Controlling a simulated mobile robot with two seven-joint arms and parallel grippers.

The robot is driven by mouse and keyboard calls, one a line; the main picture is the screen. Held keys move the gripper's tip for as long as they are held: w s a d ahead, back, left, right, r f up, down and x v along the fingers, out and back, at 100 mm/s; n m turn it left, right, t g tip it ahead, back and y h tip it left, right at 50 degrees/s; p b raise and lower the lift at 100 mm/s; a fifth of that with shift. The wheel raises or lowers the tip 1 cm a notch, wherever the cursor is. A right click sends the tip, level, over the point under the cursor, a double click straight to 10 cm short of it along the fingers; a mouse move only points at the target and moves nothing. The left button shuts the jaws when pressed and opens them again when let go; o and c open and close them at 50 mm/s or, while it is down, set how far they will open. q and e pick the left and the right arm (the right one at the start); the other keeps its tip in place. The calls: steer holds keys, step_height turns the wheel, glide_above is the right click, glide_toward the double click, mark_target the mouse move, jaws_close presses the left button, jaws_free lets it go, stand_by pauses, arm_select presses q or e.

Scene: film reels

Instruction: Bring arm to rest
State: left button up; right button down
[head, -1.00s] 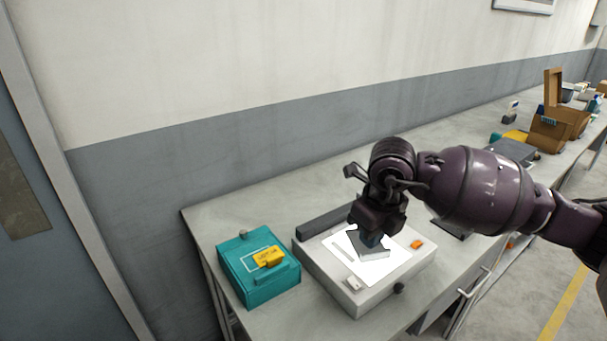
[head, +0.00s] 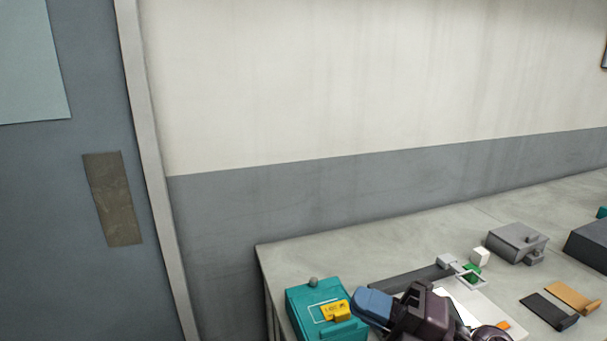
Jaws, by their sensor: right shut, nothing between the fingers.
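My right gripper (head: 370,304) is at the bottom of the head view, low over the bench beside the teal box. Its dark purple wrist is partly cut off by the lower edge, and its bluish fingers point left, shut with nothing between them. My left gripper is not in view.
The teal box (head: 305,300) with a yellow tag (head: 335,310) stands at the bench's left end. A pale flat device (head: 483,302) lies partly behind my arm. The bench's back strip is clear.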

steer(key=d+f+m+t+h, duration=0.4)
steer(key=d+f+m+h, duration=0.2)
steer(key=d+m+h, duration=0.6)
steer(key=d+f+m+t+h, duration=0.5)
steer(key=m+h, duration=0.4)
steer(key=m, duration=0.6)
steer(key=s+d+f+m+g, duration=0.2)
steer(key=s+f+m+g, duration=0.3)
steer(key=s+f+g, duration=1.15)
steer(key=w+f+t+y, duration=0.1)
steer(key=w+f+t, duration=0.4)
steer(key=f+t, duration=0.3)
steer(key=shift+f+n+t, duration=0.4)
steer(key=shift+t, duration=1.25)
